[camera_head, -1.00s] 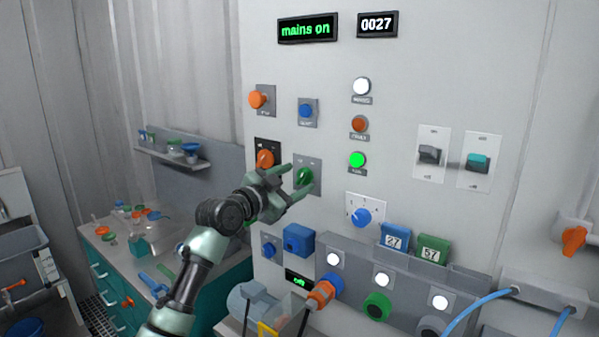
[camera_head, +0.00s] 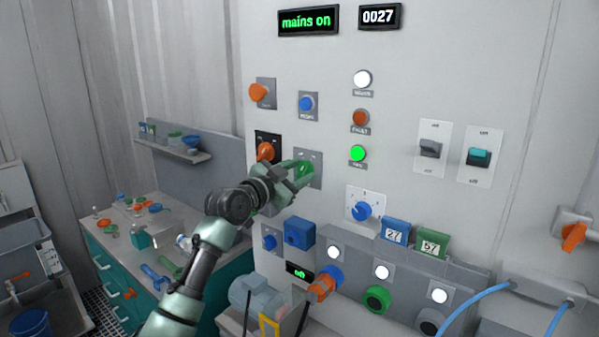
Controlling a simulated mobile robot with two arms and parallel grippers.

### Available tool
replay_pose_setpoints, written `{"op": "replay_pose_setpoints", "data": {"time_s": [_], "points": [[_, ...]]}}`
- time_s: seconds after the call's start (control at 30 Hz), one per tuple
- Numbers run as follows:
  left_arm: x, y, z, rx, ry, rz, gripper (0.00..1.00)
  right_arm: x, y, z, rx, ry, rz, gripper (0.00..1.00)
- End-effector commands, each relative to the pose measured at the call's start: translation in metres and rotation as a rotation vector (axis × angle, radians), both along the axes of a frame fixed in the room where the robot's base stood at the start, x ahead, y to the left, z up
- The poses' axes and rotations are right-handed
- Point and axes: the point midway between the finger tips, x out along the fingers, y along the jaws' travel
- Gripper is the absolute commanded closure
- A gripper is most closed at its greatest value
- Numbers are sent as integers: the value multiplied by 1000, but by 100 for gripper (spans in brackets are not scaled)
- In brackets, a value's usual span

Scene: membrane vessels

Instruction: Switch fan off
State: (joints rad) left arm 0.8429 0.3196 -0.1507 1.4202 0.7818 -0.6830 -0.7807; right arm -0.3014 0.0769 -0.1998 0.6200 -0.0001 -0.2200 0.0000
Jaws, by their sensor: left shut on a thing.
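A green rotary knob (camera_head: 305,171) sits on a grey plate (camera_head: 316,176) in the middle of the wall panel. My left gripper (camera_head: 303,174) is at this knob, its fingers shut on it from the left. The fingers hide part of the knob, and I cannot read its setting or plate markings. No label naming the fan is legible. My right gripper is not in view.
An orange knob (camera_head: 266,151) on a black plate is close left of my gripper. Above are an orange button (camera_head: 260,92), a blue button (camera_head: 307,103) and a lit green lamp (camera_head: 358,153). The upper display (camera_head: 308,20) reads "mains on". Two rocker switches are further right.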

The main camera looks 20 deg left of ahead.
Motion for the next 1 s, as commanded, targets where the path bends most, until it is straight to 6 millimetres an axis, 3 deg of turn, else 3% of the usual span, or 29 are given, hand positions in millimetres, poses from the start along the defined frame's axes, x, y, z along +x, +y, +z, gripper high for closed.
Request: {"op": "replay_pose_setpoints", "data": {"time_s": [1.0], "points": [[2, 3, 3, -776, 279, -1, 99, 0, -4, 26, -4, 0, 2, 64]]}}
